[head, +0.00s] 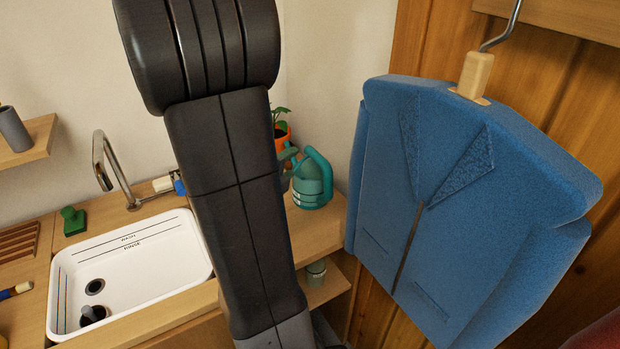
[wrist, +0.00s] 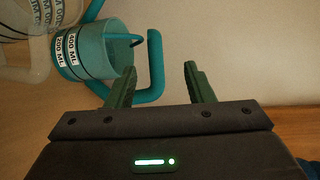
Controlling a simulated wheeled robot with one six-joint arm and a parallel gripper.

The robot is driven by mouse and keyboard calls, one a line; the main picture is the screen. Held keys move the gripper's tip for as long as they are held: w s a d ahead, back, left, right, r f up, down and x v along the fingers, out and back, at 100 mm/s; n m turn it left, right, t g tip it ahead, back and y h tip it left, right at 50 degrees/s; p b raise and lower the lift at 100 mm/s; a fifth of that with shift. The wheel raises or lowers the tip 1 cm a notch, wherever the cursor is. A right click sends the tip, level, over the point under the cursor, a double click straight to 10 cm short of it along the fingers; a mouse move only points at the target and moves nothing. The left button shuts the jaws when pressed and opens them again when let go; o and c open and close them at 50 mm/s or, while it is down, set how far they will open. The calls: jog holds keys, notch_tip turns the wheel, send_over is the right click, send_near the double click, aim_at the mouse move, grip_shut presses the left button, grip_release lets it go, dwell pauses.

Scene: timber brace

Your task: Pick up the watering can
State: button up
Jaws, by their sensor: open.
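The watering can (head: 312,182) is teal with a looped handle and stands on the wooden counter, just right of my arm in the head view. In the wrist view, the watering can (wrist: 98,52) is at the upper left, with white volume labels on its side. Its thick teal handle (wrist: 156,62) curves toward my gripper (wrist: 160,82). My gripper is open, and the handle shows between its two dark green fingers, nearer the left one. I cannot tell whether they touch. My arm hides the gripper in the head view.
A plant in an orange pot (head: 281,136) stands just behind the can. A white sink (head: 130,262) with a tap (head: 104,165) is to the left. A large blue jacket (head: 450,190) hangs close on the right. A jar (head: 316,270) sits on the shelf below.

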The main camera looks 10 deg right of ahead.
aim_at(309, 154)
jog(key=x, duration=0.6)
jog(key=shift+d, duration=0.1)
jog(key=shift+f+p+x, duration=0.2)
jog(key=shift+p+x, duration=0.05)
jog(key=shift+x, duration=1.1)
jog(key=shift+f+p+x, duration=0.2)
jog(key=shift+f+x, duration=0.05)
jog(key=shift+x, duration=1.1)
jog(key=shift+s, duration=0.1)
grip_shut()
